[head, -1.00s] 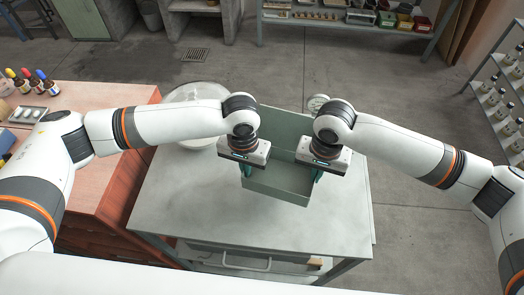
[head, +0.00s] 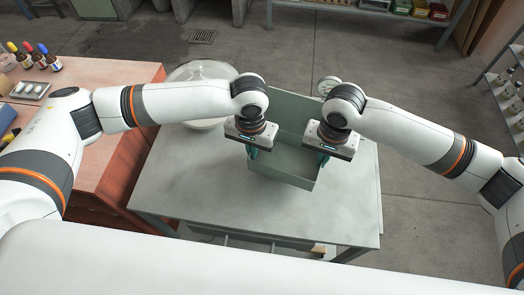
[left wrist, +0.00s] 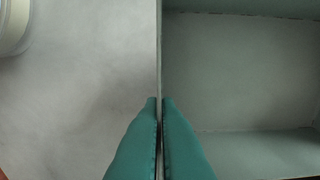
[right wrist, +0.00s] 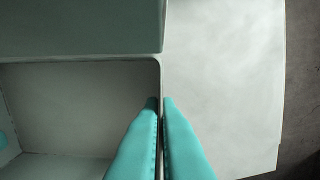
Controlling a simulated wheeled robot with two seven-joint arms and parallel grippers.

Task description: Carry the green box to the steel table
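The green box (head: 284,163) is a grey-green open bin, empty as far as I see. In the head view it is over the steel table (head: 200,190), its base looking level; I cannot tell if it touches the top. My left gripper (head: 252,152) is shut on the box's left wall; the left wrist view shows the fingers (left wrist: 160,102) on both sides of that wall, the box interior (left wrist: 240,75) to the right. My right gripper (head: 323,158) is shut on the right wall; the right wrist view shows its fingers (right wrist: 161,102) straddling it.
A red wooden cabinet (head: 120,110) with dropper bottles (head: 48,60) adjoins on the left. The table front is bare. Shelves stand at back and right.

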